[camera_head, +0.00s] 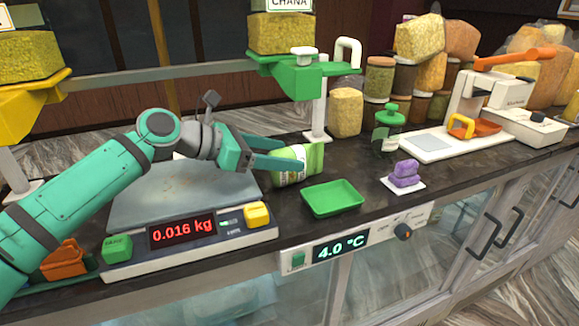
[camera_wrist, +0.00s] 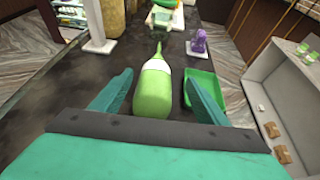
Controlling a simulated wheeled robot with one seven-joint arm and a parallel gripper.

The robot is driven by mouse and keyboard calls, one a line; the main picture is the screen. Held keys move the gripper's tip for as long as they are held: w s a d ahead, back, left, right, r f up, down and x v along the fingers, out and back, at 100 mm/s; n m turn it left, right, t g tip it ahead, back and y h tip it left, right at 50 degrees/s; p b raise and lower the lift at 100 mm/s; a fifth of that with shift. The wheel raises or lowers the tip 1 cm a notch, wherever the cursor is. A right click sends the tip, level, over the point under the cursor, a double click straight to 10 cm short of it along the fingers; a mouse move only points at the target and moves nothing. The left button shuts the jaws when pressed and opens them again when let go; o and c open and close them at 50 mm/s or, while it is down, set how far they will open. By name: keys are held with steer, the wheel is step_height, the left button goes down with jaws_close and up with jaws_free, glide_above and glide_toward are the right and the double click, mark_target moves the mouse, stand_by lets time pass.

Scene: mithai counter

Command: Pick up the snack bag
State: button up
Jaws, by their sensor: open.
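My gripper (camera_head: 288,153) is open, low over the dark counter, just right of the scale. A green packet with a white band (camera_head: 301,163) is at its fingertips; it appears to be the snack bag. In the wrist view it lies ahead of the palm (camera_wrist: 153,88), between the two teal fingers of my gripper (camera_wrist: 160,84). Its narrow green end points away from me. There is a visible gap on both sides at the fingers. In the head view the upper finger hides part of it.
A green tray (camera_head: 333,199) lies just right of the packet. The scale (camera_head: 190,240) reads 0.016 kg. A green stand (camera_head: 300,70) rises behind. The counter's front edge is close.

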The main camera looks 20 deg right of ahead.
mark_target(310, 156)
steer(key=shift+w+x, duration=0.2)
steer(key=shift+x, duration=1.3)
steer(key=shift+w+x, duration=0.15)
steer(key=shift+x, duration=1.35)
steer(key=shift+r, duration=0.15)
steer(key=c, duration=1.4)
steer(key=shift+o, duration=0.2)
